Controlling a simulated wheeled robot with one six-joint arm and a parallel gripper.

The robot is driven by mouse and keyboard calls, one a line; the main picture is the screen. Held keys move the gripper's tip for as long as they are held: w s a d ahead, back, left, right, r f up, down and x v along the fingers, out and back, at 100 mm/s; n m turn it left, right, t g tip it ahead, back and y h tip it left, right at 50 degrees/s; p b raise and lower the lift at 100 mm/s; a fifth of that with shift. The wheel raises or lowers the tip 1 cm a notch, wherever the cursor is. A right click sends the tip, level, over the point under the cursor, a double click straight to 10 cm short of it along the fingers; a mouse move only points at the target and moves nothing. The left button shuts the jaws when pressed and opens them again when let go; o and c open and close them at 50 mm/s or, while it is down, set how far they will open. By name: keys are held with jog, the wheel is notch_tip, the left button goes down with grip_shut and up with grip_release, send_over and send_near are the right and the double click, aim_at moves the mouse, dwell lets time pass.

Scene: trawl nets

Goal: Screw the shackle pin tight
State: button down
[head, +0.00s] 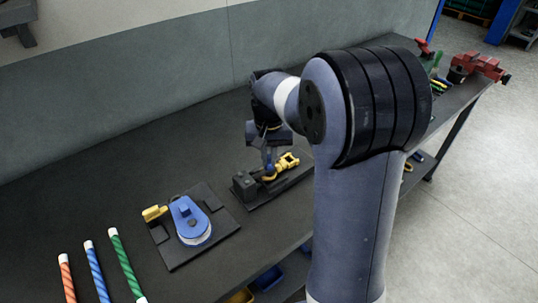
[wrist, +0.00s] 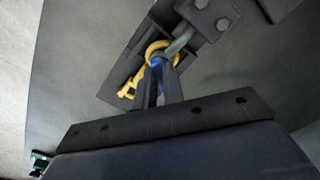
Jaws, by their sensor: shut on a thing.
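A dark fixture (head: 244,185) with a block stands on the bench, and in the wrist view its plate (wrist: 125,75) carries bolts. A grey metal shackle (wrist: 181,42) comes out of the block. A yellow ring (wrist: 151,49) and more yellow links (head: 289,161) lie beside it. My gripper (wrist: 158,72) is shut on a small blue piece (wrist: 157,63), which looks like the shackle pin's head. The fingers hide most of the pin, so I cannot tell how far it is screwed in. In the head view my gripper (head: 269,163) points down over the fixture.
A dark plate (head: 218,219) with a blue and yellow device (head: 187,216) sits to the left of the fixture. Striped rods (head: 125,262) lie at the lower left. The bench (head: 110,185) is clear behind.

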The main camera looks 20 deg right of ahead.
jog(key=m+p, duration=0.1)
jog(key=m, duration=0.4)
jog(key=shift+w+a+r+m+p, duration=0.1)
jog(key=shift+m+p, duration=0.2)
jog(key=m, duration=0.5)
jog(key=shift+w+p, duration=0.1)
jog(key=shift+p, duration=0.3)
jog(key=c, duration=1.5)
grip_release()
notch_tip(320, 180, up, 11)
jog(key=shift+f, duration=0.2)
